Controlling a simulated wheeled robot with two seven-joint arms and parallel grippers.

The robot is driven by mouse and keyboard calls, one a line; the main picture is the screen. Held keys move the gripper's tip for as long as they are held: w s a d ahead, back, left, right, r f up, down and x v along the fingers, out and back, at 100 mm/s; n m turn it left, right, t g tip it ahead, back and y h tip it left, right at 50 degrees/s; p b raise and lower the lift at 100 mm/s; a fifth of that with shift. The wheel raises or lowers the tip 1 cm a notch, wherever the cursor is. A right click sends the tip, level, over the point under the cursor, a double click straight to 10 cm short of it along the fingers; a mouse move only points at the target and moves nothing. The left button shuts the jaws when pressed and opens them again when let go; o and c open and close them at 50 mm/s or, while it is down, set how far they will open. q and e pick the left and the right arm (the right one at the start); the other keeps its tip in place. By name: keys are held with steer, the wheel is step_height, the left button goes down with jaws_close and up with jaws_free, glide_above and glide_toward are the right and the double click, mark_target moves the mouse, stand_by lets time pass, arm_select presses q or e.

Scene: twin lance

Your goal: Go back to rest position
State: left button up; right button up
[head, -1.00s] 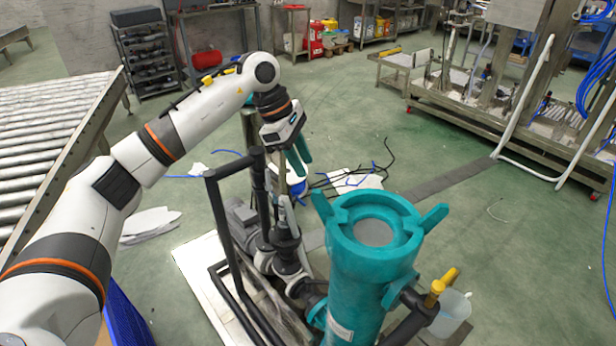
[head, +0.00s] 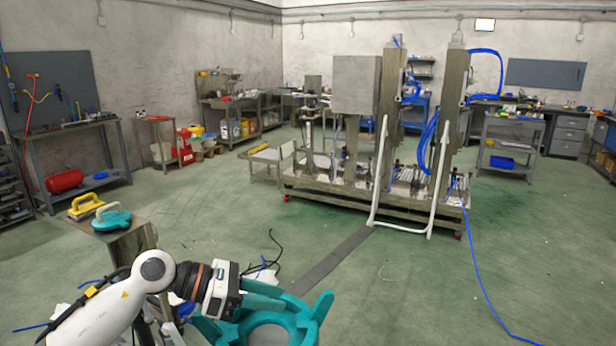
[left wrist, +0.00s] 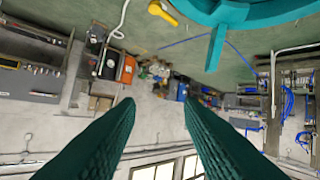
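My left arm comes in at the bottom left of the head view. Its gripper (head: 264,296) has teal fingers pointing right, just above or behind the teal cylindrical housing (head: 320,306); I cannot tell whether they touch. In the left wrist view the two fingers (left wrist: 158,104) are apart with nothing between them. The housing's rim (left wrist: 262,14) shows upside down at the top of that view, beyond the fingers' gap. Most of the housing is below the head view's edge. My right gripper is in neither view.
A post on the left carries a yellow handled piece (head: 86,206) and a teal handled piece (head: 112,220). A wheeled metal rig (head: 375,190) with white pipes stands beyond. A blue hose (head: 483,280) crosses the right floor. The green floor between is mostly clear.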

arm_select(q)
steer(key=s+d+r+n+t+h, duration=0.25)
steer(key=r+n+t+h, duration=0.3)
steer(key=n+t, duration=0.4)
steer(key=s+a+f+n+t+y, duration=0.2)
steer(key=a+f+n+y, duration=0.65)
steer(key=n, duration=0.75)
steer(key=s+a+f+n+t+y, duration=0.1)
steer(key=s+a+f+n+y, duration=0.3)
steer(key=f+n+y, duration=0.95)
steer(key=s+a+f+n+g+h, duration=0.1)
steer(key=s+f+n+g+h, duration=0.1)
steer(key=s+f+n+g, duration=0.6)
steer(key=s+a+f+n+g+h, duration=0.1)
steer(key=s+a+g, duration=0.15)
steer(key=s, duration=1.05)
step_height(320, 180, down, 27)
steer(key=s+g, duration=0.1)
steer(key=g, duration=0.1)
steer(key=s+a+f+g, duration=0.1)
steer(key=s+a+f, duration=0.1)
steer(key=s+f, duration=1.3)
steer(key=shift+s+f, duration=0.15)
steer(key=shift+s, duration=0.5)
